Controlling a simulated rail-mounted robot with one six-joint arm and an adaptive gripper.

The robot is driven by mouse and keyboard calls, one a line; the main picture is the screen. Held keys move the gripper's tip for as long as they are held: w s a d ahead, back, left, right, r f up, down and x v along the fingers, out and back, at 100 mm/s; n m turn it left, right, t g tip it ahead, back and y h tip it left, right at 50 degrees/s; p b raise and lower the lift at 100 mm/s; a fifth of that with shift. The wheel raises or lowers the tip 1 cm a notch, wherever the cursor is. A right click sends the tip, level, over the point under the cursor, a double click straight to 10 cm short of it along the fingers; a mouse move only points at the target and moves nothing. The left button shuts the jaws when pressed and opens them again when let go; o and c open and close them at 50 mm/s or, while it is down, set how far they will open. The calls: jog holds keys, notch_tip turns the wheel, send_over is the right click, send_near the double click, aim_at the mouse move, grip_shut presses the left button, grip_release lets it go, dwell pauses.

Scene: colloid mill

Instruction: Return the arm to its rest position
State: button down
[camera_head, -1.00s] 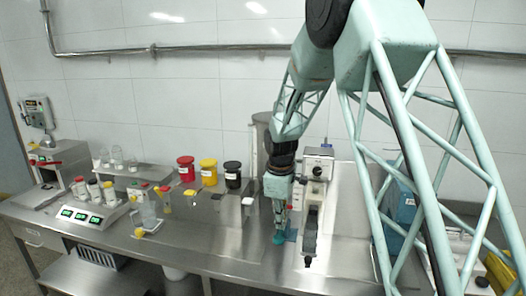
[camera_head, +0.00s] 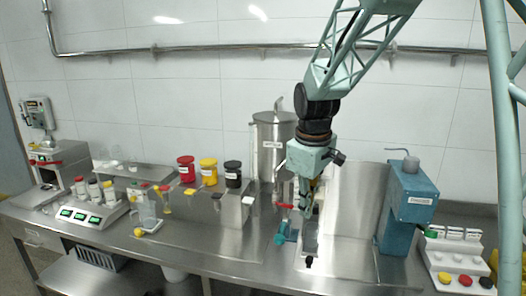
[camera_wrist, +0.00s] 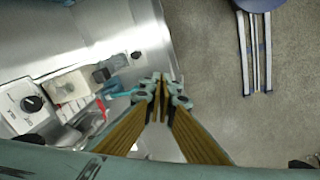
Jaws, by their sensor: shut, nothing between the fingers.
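My gripper (camera_head: 307,207) hangs from my arm above the steel bench (camera_head: 215,238), in front of the steel vessel (camera_head: 273,145). In the wrist view its fingers (camera_wrist: 163,88) come together at the tips with nothing held. In that view the gripper is over the front edge of the bench, with the grey floor to the right. A teal item (camera_head: 284,230) stands on the bench to the left of the gripper and apart from it in the picture.
A blue device (camera_head: 408,210) and a button panel (camera_head: 458,262) stand at the right. Red (camera_head: 186,169), yellow (camera_head: 208,172) and black (camera_head: 232,175) jars stand behind the bench front. Scales with bottles (camera_head: 85,212) are at the left.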

jog(key=s+d+r+m+b, duration=0.1)
jog(key=s+d+r+m, duration=0.15)
jog(key=s, duration=0.45)
jog(key=s+d+r+m+b, duration=0.1)
jog(key=s+r, duration=0.2)
jog(key=s, duration=0.4)
jog(key=s+d+r+m+b, duration=0.1)
jog(key=s+d+r+m, duration=0.15)
jog(key=s, duration=0.45)
jog(key=s+d+f+m+t+b, duration=0.1)
jog(key=s+m, duration=0.1)
jog(key=s, duration=0.8)
jog(key=s+d+f+m+b, duration=0.1)
jog(key=s+m+b, duration=0.1)
jog(key=s, duration=0.9)
jog(key=shift+s+d+f+t, duration=0.15)
jog(key=shift+s+f+t, duration=0.15)
jog(key=shift+f+t, duration=0.1)
jog(key=c, duration=3.4)
grip_release()
